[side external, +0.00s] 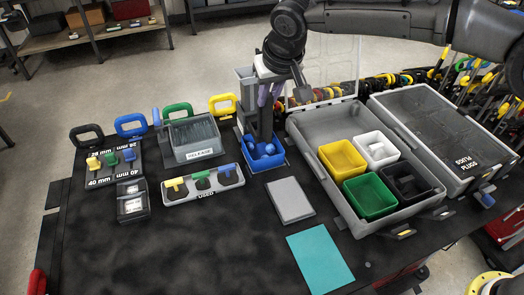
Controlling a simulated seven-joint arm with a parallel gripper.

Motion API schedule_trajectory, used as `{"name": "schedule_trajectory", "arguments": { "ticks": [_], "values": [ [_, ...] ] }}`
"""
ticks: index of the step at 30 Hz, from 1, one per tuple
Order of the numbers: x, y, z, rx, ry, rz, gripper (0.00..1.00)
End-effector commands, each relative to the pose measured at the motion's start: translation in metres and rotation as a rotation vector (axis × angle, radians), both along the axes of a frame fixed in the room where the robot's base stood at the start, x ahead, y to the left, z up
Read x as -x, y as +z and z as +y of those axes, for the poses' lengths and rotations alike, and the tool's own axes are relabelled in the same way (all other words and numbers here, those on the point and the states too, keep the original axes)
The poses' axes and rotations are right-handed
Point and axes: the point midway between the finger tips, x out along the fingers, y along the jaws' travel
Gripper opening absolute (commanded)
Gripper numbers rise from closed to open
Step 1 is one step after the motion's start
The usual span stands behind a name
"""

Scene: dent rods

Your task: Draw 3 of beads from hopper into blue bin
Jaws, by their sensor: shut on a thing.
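A grey upright hopper (244,84) stands at the table's back middle, partly hidden behind my gripper. A blue bin (277,165) sits at its foot, with blue beads (268,150) inside; they overlap, so their number is unclear. My gripper (268,104) points down at the hopper's upper part, above the bin. Its fingers are shut on a part at the hopper, which they mostly hide; I cannot tell its shape.
A grey case (330,123) at right holds yellow (342,158), white, green and black bins. A grey pad (290,200) and a teal sheet (320,258) lie in front. Left are a release box (195,140) and tool racks. The front left table is clear.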

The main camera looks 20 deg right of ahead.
Motion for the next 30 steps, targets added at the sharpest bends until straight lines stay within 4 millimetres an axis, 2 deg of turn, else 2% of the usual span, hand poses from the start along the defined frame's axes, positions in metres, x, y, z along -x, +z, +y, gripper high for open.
{"name": "schedule_trajectory", "arguments": {
  "ticks": [1,14,30],
  "values": [
    [0.000,0.006,0.006,-0.015,0.007,-0.014,0.00],
    [-0.002,0.006,0.006,-0.015,0.007,-0.015,0.00],
    [-0.036,0.006,0.007,-0.015,0.007,-0.014,0.00]
  ]
}}
